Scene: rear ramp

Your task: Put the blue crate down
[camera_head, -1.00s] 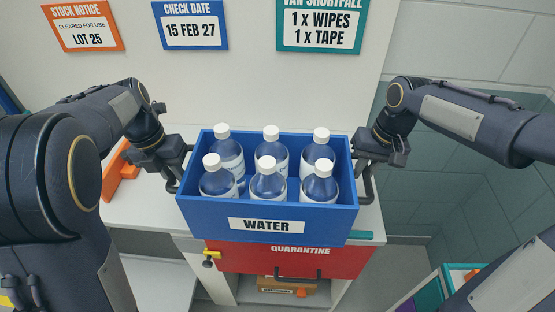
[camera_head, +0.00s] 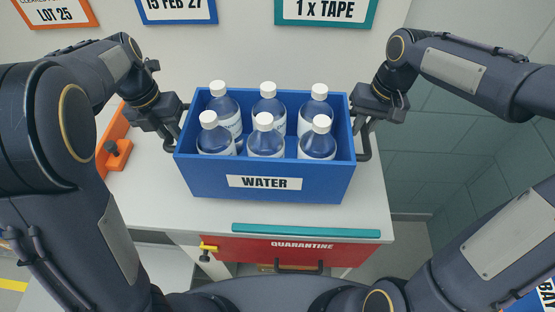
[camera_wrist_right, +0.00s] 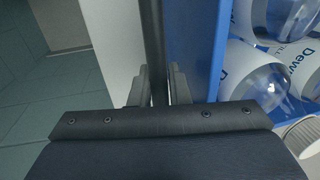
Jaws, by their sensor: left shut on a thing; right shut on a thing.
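The blue crate (camera_head: 212,183) carries a white WATER label and holds several clear bottles (camera_head: 264,137) with white caps. It is level, over the white counter (camera_head: 150,205); I cannot tell whether its base touches the top. My left gripper (camera_head: 178,132) is shut on the handle at the crate's left end. My right gripper (camera_head: 360,122) is shut on the handle at its right end. In the right wrist view the right gripper (camera_wrist_right: 158,88) has a dark bar between its fingers, beside the crate's blue wall (camera_wrist_right: 197,45).
A teal strip (camera_head: 306,231) lies along the counter's front edge, above a red QUARANTINE drawer (camera_head: 300,250). An orange object (camera_head: 116,150) stands left of the crate. Signs hang on the wall behind. Bare counter shows in front of the crate.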

